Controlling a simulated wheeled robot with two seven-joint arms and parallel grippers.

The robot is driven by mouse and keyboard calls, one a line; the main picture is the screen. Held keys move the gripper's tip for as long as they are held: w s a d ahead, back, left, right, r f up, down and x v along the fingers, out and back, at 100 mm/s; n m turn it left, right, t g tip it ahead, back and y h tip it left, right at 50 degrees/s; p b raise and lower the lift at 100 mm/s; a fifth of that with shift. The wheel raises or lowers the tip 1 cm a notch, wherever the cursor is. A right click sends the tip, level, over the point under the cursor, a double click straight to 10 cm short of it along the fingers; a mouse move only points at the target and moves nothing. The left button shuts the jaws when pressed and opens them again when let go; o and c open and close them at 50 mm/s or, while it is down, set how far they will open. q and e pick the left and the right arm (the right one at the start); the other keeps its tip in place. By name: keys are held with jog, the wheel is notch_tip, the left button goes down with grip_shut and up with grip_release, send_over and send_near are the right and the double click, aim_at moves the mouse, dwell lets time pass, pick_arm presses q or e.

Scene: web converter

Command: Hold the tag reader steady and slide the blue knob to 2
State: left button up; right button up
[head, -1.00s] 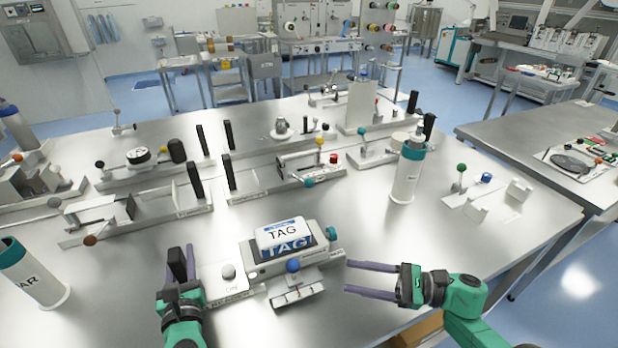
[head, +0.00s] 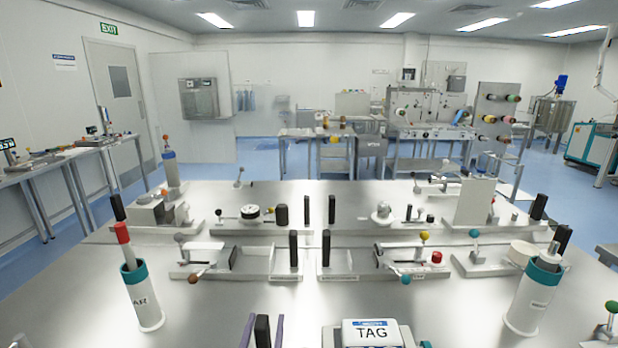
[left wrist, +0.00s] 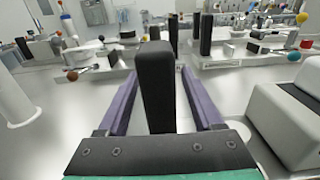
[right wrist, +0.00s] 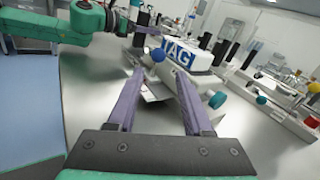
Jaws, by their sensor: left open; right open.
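The tag reader (head: 372,334) is a grey box with a white TAG label on top, at the bottom edge of the head view. Its side shows in the left wrist view (left wrist: 293,112). My left gripper (head: 264,320) is open, its purple fingers on either side of a black upright post (left wrist: 154,85), left of the reader. I cannot tell whether they touch the post. The blue knob (right wrist: 158,55) is on the reader's near side in the right wrist view. My right gripper (right wrist: 160,80) is open and empty, pointing towards the knob and reader. The scale's numbers cannot be read.
A teal knob (right wrist: 217,100) sticks out of the reader's end. Fixtures with black posts and coloured knobs stand behind on the metal table. White-and-teal canisters stand at left (head: 145,298) and right (head: 530,300).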

pick_arm(q)
jog(key=s, duration=1.1)
jog(key=shift+s+a, duration=0.15)
jog(key=shift+s, duration=0.25)
